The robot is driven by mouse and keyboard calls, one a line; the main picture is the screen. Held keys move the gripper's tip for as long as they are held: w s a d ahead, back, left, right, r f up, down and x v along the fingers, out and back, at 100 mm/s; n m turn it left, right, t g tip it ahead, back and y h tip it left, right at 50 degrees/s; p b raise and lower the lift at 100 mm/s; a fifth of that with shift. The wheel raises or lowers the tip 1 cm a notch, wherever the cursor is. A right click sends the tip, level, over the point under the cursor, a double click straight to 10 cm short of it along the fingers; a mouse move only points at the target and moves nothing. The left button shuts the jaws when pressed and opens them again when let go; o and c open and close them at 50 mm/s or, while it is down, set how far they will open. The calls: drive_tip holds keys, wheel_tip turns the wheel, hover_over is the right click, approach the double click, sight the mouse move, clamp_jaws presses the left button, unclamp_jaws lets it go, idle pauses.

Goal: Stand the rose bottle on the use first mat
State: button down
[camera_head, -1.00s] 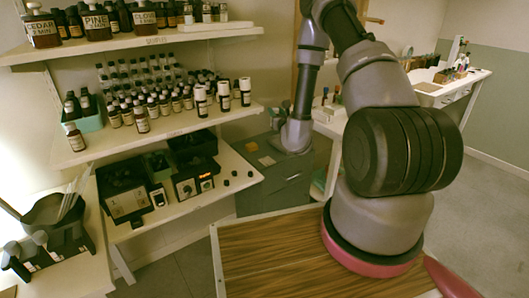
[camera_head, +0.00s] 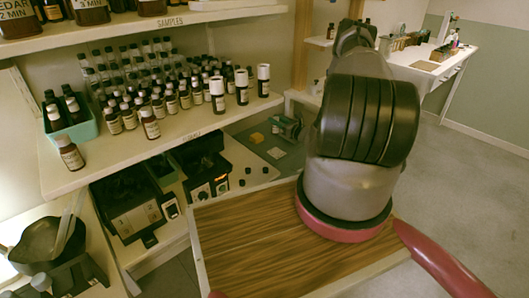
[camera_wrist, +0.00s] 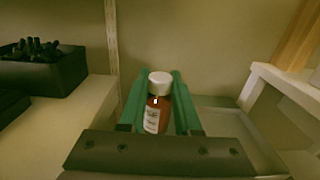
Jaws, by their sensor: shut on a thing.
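In the wrist view my gripper (camera_wrist: 160,77) has its two green fingers closed on either side of a brown bottle (camera_wrist: 155,118) with a white cap and a pale label. The bottle looks upright between the fingers. Its label is too small to read, so I cannot tell whether it is the rose bottle. In the head view my gripper and this bottle are hidden behind my arm. I cannot make out a mat marked use first in either view.
A shelf (camera_head: 190,128) holds several rows of small bottles, with a teal bin (camera_head: 85,131) at its left. Dark trays and devices stand on the lower shelf. A grey surface (camera_head: 287,160) with small yellow and white pieces lies behind my arm. A dark bin (camera_wrist: 45,70) shows in the wrist view.

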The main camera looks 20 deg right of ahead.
wheel_tip(320, 180, down, 11)
drive_tip(key=shift+r, duration=0.2)
idle(0.4)
drive_tip(key=c, duration=0.6)
unclamp_jaws()
drive_tip(key=shift+f, duration=0.15)
drive_tip(key=shift+s+d, duration=0.15)
drive_tip(key=shift+s, duration=0.2)
drive_tip(key=v, duration=1.1)
drive_tip(key=shift+s+d, duration=0.1)
drive_tip(key=shift+s, duration=0.05)
